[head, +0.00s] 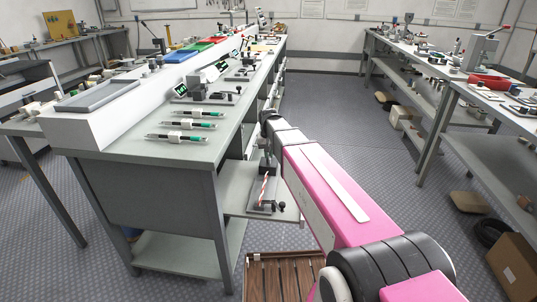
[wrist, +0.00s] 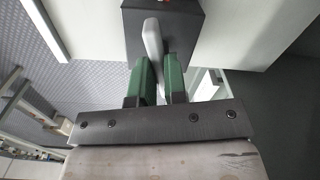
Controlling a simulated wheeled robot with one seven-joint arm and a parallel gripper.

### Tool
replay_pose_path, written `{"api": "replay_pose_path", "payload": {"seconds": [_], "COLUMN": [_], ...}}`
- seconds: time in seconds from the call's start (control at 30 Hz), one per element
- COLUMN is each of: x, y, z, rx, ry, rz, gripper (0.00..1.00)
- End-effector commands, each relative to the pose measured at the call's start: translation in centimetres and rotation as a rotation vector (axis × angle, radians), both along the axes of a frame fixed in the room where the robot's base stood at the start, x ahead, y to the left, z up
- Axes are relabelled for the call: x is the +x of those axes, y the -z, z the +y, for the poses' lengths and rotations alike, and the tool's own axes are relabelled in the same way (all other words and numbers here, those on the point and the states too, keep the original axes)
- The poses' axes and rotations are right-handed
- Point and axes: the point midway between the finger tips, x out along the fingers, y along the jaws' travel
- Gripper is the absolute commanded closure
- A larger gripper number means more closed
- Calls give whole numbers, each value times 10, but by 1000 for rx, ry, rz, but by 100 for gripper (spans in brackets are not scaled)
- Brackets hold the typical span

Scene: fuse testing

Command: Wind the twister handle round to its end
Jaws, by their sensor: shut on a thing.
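The twister handle (wrist: 153,40) is a light grey lever in the wrist view, standing out from a dark box (wrist: 188,22). My gripper (wrist: 158,72) has two green fingers, one on each side of the lever, and is shut on its near end. A small device with a red-and-white striped rod (head: 264,188) stands there on a dark plate. The fingers and handle cannot be made out clearly in that view.
The long workbench (head: 135,148) to the left carries several pen-like testers (head: 184,138) and coloured trays. The low side shelf (head: 240,200) juts out below it. A wooden slatted crate (head: 283,275) is on the floor. Another bench stands at right, with open floor between.

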Motion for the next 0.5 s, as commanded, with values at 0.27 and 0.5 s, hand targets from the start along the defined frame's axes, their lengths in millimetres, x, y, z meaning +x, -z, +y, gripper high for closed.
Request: {"api": "replay_pose_path", "payload": {"seconds": [0.27, 0.5], "x": [0, 1], "y": [-1, -1], "z": [0, 0], "rx": [0, 0], "ry": [264, 492], "rz": [-1, -1], "gripper": [100, 100]}}
